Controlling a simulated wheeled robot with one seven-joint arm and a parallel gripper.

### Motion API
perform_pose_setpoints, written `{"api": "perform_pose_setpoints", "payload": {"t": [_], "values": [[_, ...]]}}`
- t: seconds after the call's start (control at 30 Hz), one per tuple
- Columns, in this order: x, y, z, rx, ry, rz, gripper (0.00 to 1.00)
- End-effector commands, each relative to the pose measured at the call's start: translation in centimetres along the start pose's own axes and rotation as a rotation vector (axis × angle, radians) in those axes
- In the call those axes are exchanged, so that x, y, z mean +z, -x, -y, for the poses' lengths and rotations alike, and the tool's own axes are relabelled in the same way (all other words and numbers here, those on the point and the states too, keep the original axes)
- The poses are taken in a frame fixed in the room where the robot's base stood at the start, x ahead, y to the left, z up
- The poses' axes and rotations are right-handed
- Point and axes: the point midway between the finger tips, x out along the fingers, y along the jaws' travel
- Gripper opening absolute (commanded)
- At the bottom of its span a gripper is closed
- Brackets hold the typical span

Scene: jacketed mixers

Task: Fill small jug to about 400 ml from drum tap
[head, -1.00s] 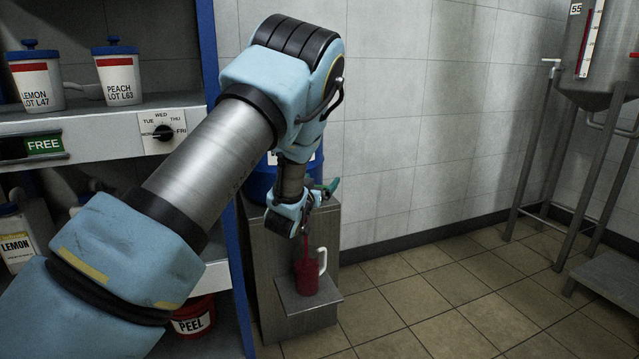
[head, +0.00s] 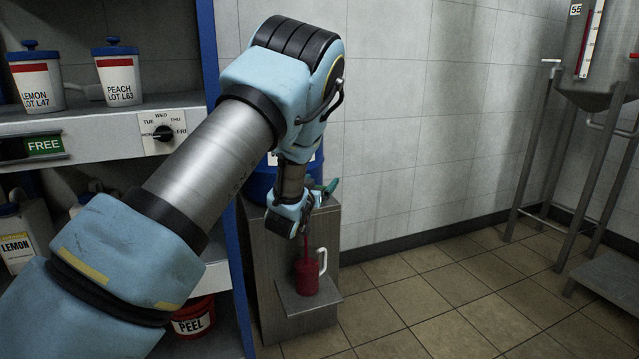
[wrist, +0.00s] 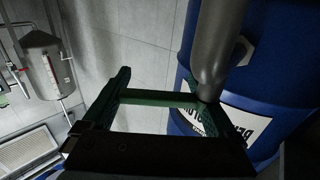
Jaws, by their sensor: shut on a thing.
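The small jug (head: 307,276) stands upright on the metal ledge (head: 296,300) below the drum tap. It has a dark red body and a white handle on its right; its fill level cannot be read. A dark red stream (head: 305,243) runs from above down into the jug. The blue drum (head: 262,185) is mostly behind my arm; it also shows in the wrist view (wrist: 185,125) with a white label. My gripper (head: 303,212) is at the tap, above the jug. In the wrist view its jaws are shut on the green tap lever (wrist: 158,98). The tap's spout is hidden.
A shelf unit (head: 110,112) with labelled tubs stands at left, with a red PEEL bucket (head: 194,318) low down. A steel vessel on a stand (head: 590,50) is at far right. The tiled floor (head: 440,310) between is clear.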

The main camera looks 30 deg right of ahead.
Motion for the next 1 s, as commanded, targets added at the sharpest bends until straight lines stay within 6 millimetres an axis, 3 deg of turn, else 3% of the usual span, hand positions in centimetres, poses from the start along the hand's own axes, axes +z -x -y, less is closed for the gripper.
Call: {"api": "perform_pose_setpoints", "payload": {"t": [0.17,0.57,1.0], "values": [[0.1,0.0,0.0,0.0,0.0,0.001,0.0],[0.3,-0.2,0.0,-0.063,0.002,0.002,0.0],[0.3,-1.3,1.2,-0.389,0.003,0.003,0.0]]}}
